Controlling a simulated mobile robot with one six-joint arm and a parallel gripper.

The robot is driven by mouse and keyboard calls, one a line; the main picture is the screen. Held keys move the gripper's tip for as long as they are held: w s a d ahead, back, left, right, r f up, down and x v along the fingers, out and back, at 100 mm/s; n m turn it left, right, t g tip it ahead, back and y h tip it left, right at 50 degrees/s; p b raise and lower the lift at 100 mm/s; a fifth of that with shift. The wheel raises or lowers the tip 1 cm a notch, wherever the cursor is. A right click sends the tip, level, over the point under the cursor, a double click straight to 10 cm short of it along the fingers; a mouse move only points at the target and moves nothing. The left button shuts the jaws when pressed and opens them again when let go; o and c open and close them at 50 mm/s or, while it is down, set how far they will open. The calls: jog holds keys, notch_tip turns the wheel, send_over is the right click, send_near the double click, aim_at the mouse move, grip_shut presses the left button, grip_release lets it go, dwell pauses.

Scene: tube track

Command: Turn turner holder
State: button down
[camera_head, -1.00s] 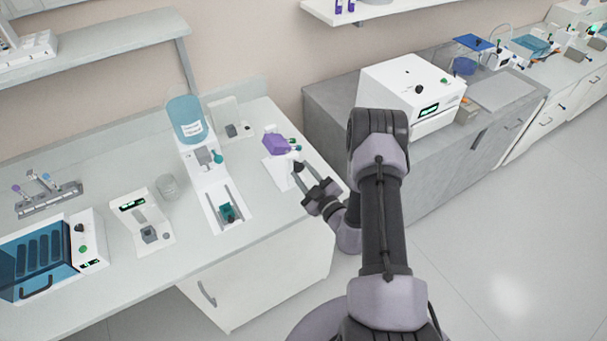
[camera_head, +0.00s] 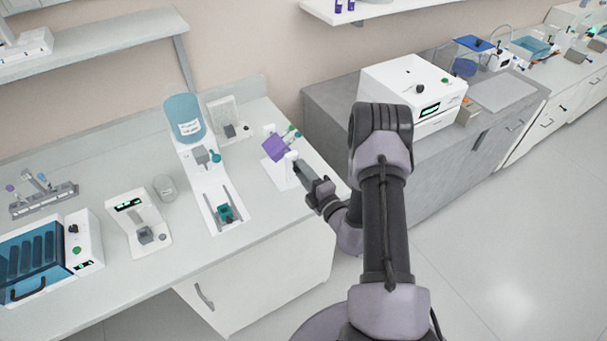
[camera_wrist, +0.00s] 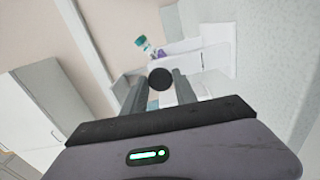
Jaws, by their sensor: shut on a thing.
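The turner holder is a purple block (camera_head: 276,148) on a white stand (camera_head: 284,176) near the bench's right end. It sits tilted, with a green-capped tube (camera_head: 292,132) sticking out up and to the right. My gripper (camera_head: 299,169) is at the stand's front right side, rolled so its fingers overlap in the head view. In the wrist view my gripper (camera_wrist: 160,86) has its fingers on both sides of a round black knob (camera_wrist: 160,78) and is shut on it. The purple block (camera_wrist: 160,53) and teal tube cap (camera_wrist: 141,41) show behind the knob, partly hidden.
Left of the stand is a white device with a blue container (camera_head: 184,121) and a small teal block on its base. A small white box (camera_head: 228,120) stands behind. A glass beaker (camera_head: 165,186) and a white instrument (camera_head: 139,224) are farther left. Floor is clear at right.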

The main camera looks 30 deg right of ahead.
jog(key=n+b, duration=0.5)
jog(key=n, duration=0.7)
jog(key=shift+r, duration=0.15)
jog(key=shift+n, duration=0.3)
jog(key=c, duration=1)
grip_release()
jog(key=shift+w, duration=0.1)
